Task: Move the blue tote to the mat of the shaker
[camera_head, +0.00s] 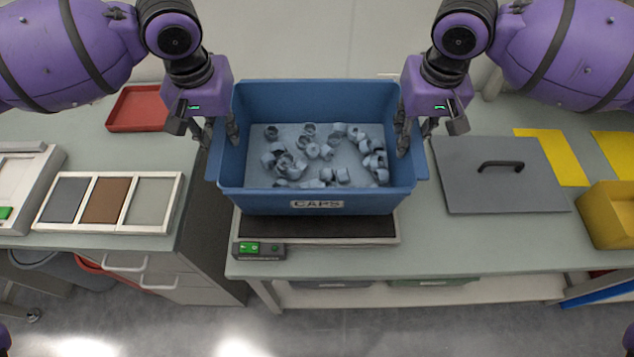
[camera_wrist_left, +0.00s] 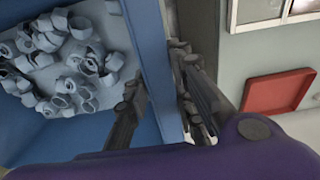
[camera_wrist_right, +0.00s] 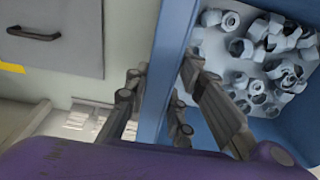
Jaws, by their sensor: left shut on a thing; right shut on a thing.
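The blue tote (camera_head: 255,201), labelled CAPS, is upright between my arms and holds many grey caps (camera_head: 315,150). The shaker's dark mat (camera_head: 318,229) shows below the tote's front wall; the tote hides most of it. I cannot tell whether the tote touches the mat or hangs just above it. My left gripper (camera_head: 219,132) is shut on the tote's left wall, which runs between its fingers in the left wrist view (camera_wrist_left: 165,95). My right gripper (camera_head: 414,134) is shut on the right wall, seen between its fingers in the right wrist view (camera_wrist_right: 157,90).
The shaker's control box (camera_head: 258,250) with a green display is at its front left. A grey lid (camera_head: 490,185) with a handle lies right of the tote. A yellow bin (camera_head: 610,215) is far right. A red tray (camera_head: 138,108) and a three-panel frame (camera_head: 108,203) lie on the left bench.

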